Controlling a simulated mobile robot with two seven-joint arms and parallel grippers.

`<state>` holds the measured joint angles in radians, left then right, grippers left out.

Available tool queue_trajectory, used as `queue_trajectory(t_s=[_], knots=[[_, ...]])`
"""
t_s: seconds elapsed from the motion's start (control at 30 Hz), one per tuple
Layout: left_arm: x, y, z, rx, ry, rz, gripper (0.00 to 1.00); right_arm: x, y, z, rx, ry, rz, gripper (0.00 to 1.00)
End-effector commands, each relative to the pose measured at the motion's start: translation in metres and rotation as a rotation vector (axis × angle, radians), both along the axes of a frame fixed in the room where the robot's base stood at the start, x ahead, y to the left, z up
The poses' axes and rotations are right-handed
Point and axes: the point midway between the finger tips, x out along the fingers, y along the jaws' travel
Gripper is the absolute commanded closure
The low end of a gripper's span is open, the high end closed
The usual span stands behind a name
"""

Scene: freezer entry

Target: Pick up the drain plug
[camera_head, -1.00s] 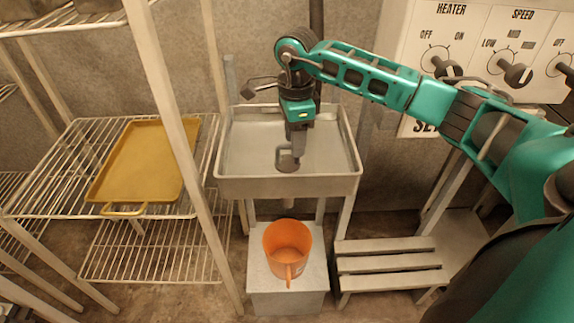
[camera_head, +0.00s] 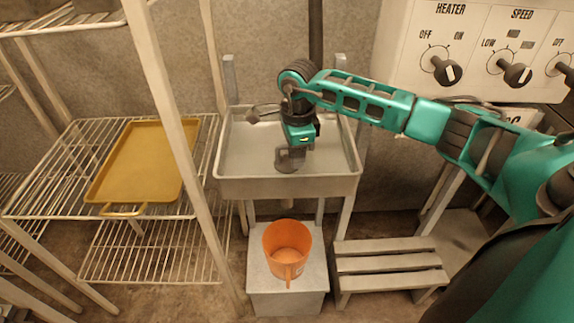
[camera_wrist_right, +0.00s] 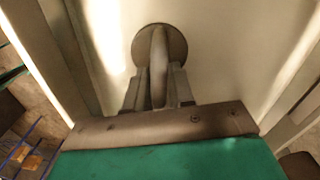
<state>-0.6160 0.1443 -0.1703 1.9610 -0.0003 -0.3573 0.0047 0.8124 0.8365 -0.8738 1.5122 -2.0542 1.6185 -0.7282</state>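The drain plug (camera_head: 287,165) is a grey-brown round disc with a raised loop handle. It sits on the floor of the grey sink (camera_head: 330,184). My right gripper (camera_head: 291,151) points down into the sink, right at the plug. In the right wrist view the plug (camera_wrist_right: 176,40) lies ahead, and its handle stands between the two fingers of my gripper (camera_wrist_right: 159,88). The fingers are close to the handle on both sides; I cannot tell whether they press on it. The handle partly hides the gap between them. My left gripper is not in view.
An orange bucket (camera_head: 287,238) stands on a grey box below the sink. A wire rack with a yellow tray (camera_head: 146,163) is at the left. A slatted step (camera_head: 388,264) is at lower right. A control panel (camera_head: 480,52) with knobs is on the wall.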

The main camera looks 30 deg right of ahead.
Motion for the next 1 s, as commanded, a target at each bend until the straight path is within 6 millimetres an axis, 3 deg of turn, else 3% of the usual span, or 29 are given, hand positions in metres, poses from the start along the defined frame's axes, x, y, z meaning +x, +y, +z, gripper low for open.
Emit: queue_trajectory(t_s=[0.23, 0.67, 0.87, 1.0], knots=[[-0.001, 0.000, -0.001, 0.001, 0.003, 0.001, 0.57, 0.000, 0.000, 0.000, 0.000, 0.000, 0.000, 1.00], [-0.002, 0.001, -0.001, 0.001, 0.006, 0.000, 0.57, 0.000, 0.000, 0.002, 0.000, -0.002, 0.000, 1.00], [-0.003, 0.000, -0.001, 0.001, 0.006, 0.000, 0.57, 0.001, -0.001, 0.018, 0.000, -0.004, -0.001, 1.00], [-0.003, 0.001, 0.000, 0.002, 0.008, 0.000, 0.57, 0.002, 0.000, 0.044, -0.001, -0.007, 0.001, 1.00]])
